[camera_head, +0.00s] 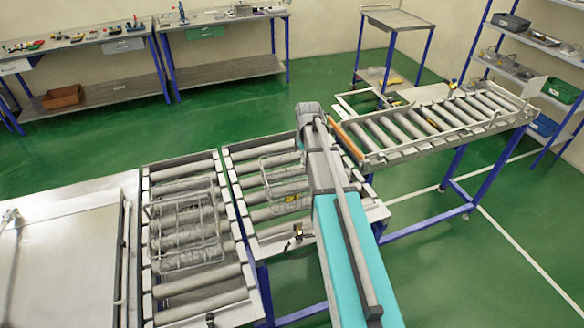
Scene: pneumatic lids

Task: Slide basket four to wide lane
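One wire basket (185,207) sits on the rollers of the left roller lane (190,285). A second wire basket (266,180) sits on the middle roller lane (258,215), partly behind my arm, with a yellow mark near its lower right. No basket number is readable, so I cannot tell which is basket four. A third roller lane (400,125) stands at the back right. No label shows which lane is the wide one. My teal and grey arm reaches over the middle lane's right side. My gripper is not visible.
A metal-topped table (65,250) borders the left lane. A narrow gap separates the left and middle lanes. An orange bar (345,139) lies across the right lane's near end. Workbenches (215,72) and a shelf rack (535,40) stand behind. Green floor lies open at right.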

